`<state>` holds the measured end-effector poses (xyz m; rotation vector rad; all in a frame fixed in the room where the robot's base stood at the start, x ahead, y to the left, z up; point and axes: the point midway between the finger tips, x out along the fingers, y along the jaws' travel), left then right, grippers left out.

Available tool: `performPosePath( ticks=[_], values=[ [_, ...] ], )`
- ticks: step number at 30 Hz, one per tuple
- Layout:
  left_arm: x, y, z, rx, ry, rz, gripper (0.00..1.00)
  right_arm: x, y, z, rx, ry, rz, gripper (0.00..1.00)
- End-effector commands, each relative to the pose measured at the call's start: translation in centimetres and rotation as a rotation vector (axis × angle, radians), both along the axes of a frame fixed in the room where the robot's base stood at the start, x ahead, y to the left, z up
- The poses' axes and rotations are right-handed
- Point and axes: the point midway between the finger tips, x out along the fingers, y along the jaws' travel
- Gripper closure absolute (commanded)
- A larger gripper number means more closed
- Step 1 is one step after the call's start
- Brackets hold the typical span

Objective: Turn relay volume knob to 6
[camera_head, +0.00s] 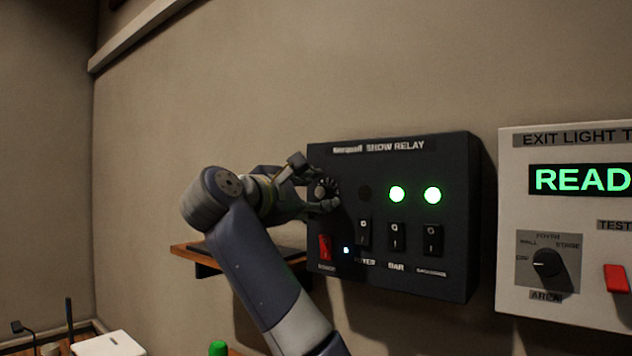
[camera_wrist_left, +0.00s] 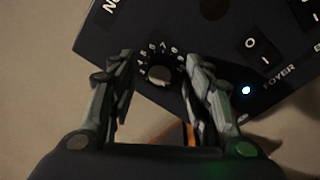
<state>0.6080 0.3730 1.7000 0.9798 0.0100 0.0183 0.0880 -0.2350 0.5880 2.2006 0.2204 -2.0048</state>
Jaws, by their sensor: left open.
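The relay volume knob (camera_wrist_left: 159,75) is a small round grey knob with a ring of white numbers around it, in the left wrist view. Its exact setting is too small and dark to read. It sits on the dark SHOW RELAY box (camera_head: 390,275) on the wall. In the head view my left gripper (camera_head: 327,188) is at the upper left of the box face, around the knob. In the left wrist view my left gripper (camera_wrist_left: 160,85) is open, with one finger on each side of the knob and gaps between. My right gripper is not in view.
The relay box has a red switch (camera_head: 325,247), several black rockers and two lit green lamps. A white exit light panel (camera_head: 510,225) hangs to the right. A wooden shelf (camera_head: 188,258) is behind my left arm. A green-topped object (camera_head: 218,348) stands below.

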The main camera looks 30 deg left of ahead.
Motion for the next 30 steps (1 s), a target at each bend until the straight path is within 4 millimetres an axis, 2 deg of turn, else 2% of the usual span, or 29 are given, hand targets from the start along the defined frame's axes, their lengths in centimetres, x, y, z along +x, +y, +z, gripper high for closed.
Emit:
performPosePath(
  ticks=[3, 11, 17, 30],
  values=[
    [0.6, 0.0, 0.0, 0.000, 0.001, 0.001, 0.55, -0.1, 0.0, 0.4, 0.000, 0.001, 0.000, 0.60],
    [0.7, 0.0, -0.1, 0.000, 0.000, 0.000, 0.55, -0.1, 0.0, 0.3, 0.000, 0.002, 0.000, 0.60],
    [0.7, 0.0, -0.1, 0.000, 0.000, 0.000, 0.99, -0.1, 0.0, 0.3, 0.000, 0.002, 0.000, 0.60],
    [0.6, 0.0, -0.4, 0.064, -0.004, 0.000, 1.00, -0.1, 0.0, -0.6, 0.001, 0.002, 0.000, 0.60]
  ],
)
